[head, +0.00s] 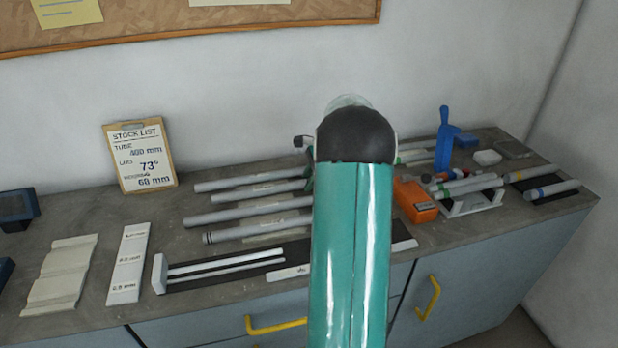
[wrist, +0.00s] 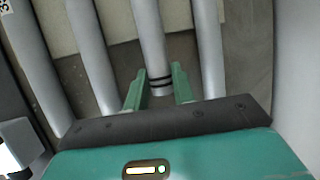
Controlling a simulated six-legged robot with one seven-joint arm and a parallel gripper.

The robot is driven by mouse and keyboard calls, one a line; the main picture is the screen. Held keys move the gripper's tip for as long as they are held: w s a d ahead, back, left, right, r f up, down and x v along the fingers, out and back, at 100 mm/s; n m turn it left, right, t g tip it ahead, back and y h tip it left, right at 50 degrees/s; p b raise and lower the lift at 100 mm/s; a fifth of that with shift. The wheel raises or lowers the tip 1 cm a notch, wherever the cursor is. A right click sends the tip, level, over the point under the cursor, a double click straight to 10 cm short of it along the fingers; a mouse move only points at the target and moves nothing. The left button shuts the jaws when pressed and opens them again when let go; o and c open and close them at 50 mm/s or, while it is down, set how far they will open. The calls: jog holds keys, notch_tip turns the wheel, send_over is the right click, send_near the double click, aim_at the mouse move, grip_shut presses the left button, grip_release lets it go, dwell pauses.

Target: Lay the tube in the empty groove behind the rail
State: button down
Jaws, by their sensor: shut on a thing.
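My gripper (wrist: 159,70) shows in the wrist view with its two green fingers on either side of a grey tube (wrist: 148,35). It is shut on this tube, close to an end with two black bands. Other grey tubes lie on both sides, one to the right (wrist: 207,45) and others to the left (wrist: 88,50). In the head view several grey tubes (head: 245,217) lie roughly parallel on the bench, their right ends hidden by my arm. My arm also hides most of the gripper there. I cannot tell the rail or the empty groove apart with certainty.
A black tray with thin pale rods and a white end block (head: 160,273) lies in front of the tubes. An orange box (head: 415,200), a blue upright tool (head: 444,140) and a white rack with tubes (head: 473,204) stand to the right. A stock-list clipboard (head: 140,157) leans on the wall.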

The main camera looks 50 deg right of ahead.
jog(key=shift+f, duration=0.25)
dwell(0.4)
jog(key=c, duration=1.1)
grip_release()
jog(key=v, duration=1.4)
jog(key=shift+d, duration=0.1)
